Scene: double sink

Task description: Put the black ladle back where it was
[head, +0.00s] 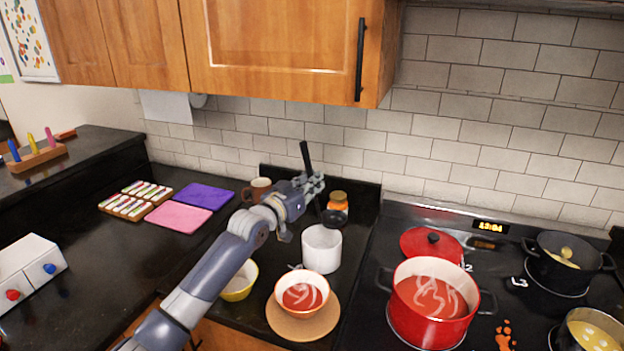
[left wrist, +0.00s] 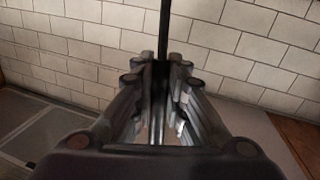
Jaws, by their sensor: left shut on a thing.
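The black ladle (head: 305,156) is in my left gripper (head: 311,185), which is shut on its handle. The handle rises above the fingers, and a dark part, seemingly the ladle's bowl (head: 333,217), shows below right of them. In the left wrist view the handle (left wrist: 164,28) stands upright between the fingers (left wrist: 160,75). A white cylindrical container (head: 321,249) stands on the counter below and slightly right of the gripper. The ladle is above and behind the container's rim, apart from it. My right gripper is out of view.
An orange-lidded jar (head: 338,200) and a brown mug (head: 257,188) stand near the back wall. A soup bowl (head: 302,296) on a round board and a yellow bowl (head: 240,281) are in front. A red pot (head: 432,300) stands on the stove at right. A cabinet (head: 280,45) hangs above.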

